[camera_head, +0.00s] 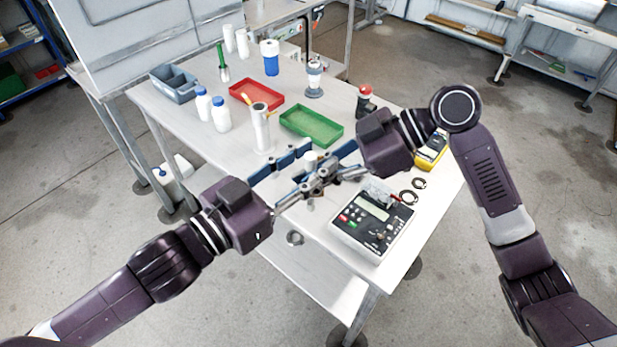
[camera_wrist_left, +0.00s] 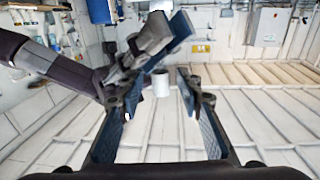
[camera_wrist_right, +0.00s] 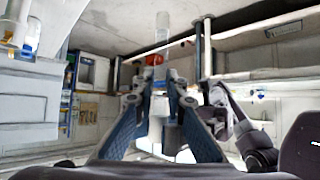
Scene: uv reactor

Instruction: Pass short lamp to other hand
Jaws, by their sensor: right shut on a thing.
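The short lamp shows as a small pale cylinder (camera_head: 311,157) among the gripper fingers in the head view, and its white end (camera_wrist_left: 160,83) shows in the left wrist view. My right gripper (camera_head: 331,168) is shut on the lamp; its fingers hide most of it. My left gripper (camera_head: 304,172) is open, with its fingers on both sides of the lamp. In the left wrist view there are gaps between the white end and both left fingers. The fingers of the two grippers overlap in the head view, so contact between them cannot be told.
A yellow meter (camera_head: 432,152) lies near the right edge.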

